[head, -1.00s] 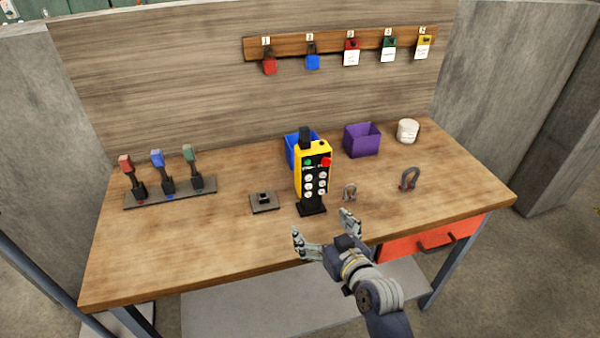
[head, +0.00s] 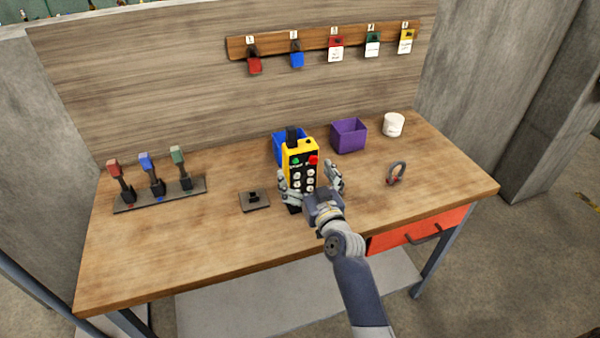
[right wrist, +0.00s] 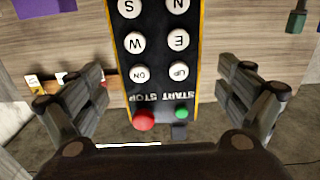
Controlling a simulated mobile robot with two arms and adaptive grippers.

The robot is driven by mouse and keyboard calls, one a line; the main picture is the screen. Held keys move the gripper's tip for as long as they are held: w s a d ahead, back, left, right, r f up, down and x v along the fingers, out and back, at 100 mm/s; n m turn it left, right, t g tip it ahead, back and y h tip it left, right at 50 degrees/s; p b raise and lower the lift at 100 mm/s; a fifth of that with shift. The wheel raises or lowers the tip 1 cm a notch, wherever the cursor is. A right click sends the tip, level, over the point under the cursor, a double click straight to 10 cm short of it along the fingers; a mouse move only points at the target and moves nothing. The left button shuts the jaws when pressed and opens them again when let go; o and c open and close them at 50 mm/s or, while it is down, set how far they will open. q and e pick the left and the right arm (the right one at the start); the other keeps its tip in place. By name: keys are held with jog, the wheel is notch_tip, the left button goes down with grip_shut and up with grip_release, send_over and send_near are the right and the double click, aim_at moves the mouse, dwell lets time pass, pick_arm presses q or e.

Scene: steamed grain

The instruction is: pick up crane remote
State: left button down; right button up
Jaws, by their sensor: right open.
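The crane remote (head: 300,150) is yellow with a black face, a green and a red button and white buttons. It stands upright on the workbench, its lower part partly hidden by my gripper. My right gripper (head: 309,179) is open, with its fingers on either side of the remote's lower half in the head view. In the right wrist view the remote's button face (right wrist: 158,60) appears upside down between the spread fingers, with a gap visible on each side. I cannot tell how deep the fingers reach around it. My left gripper is not in view.
A blue bin (head: 283,150) is close behind the remote and a purple bin (head: 349,136) to its right. A small dark plate (head: 254,203) lies left, a lever rack (head: 160,194) farther left. A shackle (head: 397,173) and white cup (head: 393,125) are at right.

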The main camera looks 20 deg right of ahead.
jog(key=w, duration=0.4)
jog(key=shift+p, duration=0.3)
jog(key=c, duration=1.6)
jog(key=shift+r, duration=0.15)
